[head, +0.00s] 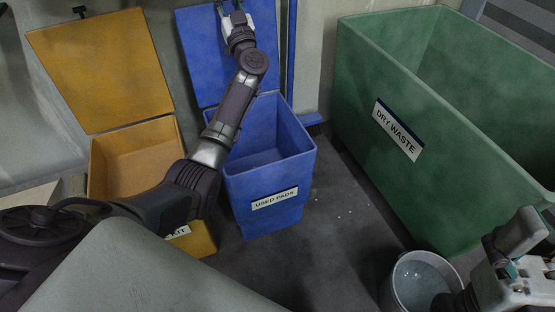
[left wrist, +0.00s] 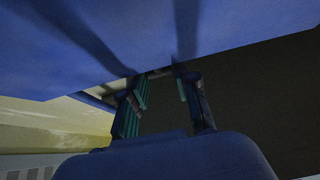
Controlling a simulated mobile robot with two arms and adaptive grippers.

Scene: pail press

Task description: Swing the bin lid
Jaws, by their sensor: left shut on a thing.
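The blue bin (head: 253,196), labelled USED PADS, stands upright in the middle of the head view. Its blue lid (head: 203,50) is swung up and stands open behind the bin. My left arm reaches across the bin opening. My left gripper (head: 232,12) is shut at the lid's top edge. In the left wrist view, the gripper's fingers (left wrist: 163,104) sit close below the blue lid surface (left wrist: 90,45); the exact part gripped is hard to see. My right gripper (head: 527,250) is at the lower right, and its fingertips are not clear.
A yellow bin (head: 98,167) with its lid (head: 100,70) open stands left of the blue bin. A large green DRY WASTE container (head: 440,160) fills the right. A grey pail (head: 392,285) stands beside my right gripper. Dark floor (head: 335,215) is free between, with small white bits.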

